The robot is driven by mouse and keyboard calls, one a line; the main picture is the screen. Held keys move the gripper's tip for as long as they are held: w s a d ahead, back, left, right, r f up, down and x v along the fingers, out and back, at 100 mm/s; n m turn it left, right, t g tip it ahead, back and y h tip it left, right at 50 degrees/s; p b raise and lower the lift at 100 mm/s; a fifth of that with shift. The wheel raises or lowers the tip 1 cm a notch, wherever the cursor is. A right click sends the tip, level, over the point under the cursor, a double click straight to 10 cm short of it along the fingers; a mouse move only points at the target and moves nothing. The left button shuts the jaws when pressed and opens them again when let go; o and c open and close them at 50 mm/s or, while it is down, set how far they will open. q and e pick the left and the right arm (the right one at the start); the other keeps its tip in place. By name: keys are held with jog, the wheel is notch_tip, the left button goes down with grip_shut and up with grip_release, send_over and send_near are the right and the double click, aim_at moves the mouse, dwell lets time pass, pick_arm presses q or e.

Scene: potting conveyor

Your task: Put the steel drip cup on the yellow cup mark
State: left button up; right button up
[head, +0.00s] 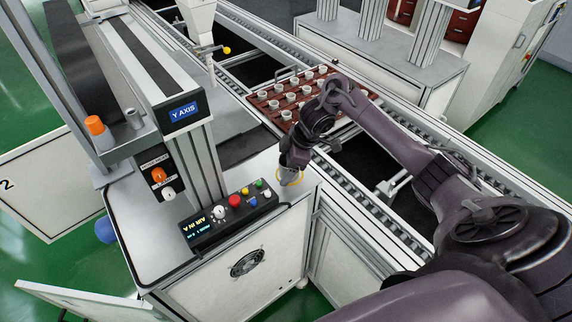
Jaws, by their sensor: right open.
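The yellow cup mark (299,181) is a thin ring on the light top of the cabinet, right of the button panel. My right gripper (290,168) points down over this mark and is open. A small light grey metallic piece that looks like the steel drip cup (288,178) shows at its fingertips, inside the ring. The fingers hide much of it, so I cannot tell whether they touch it. My left gripper is not in view.
The button panel (232,213) stands close left of the mark. Behind is a conveyor with a red-brown tray (262,98) of several white pots. A grey cylinder (134,118) and an orange-topped part (95,125) sit at the left machine. A nozzle (211,70) hangs over the conveyor.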

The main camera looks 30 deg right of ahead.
jog(key=p+v, duration=0.2)
jog(key=v, duration=1)
jog(key=shift+r, duration=0.25)
jog(key=shift+a, duration=0.1)
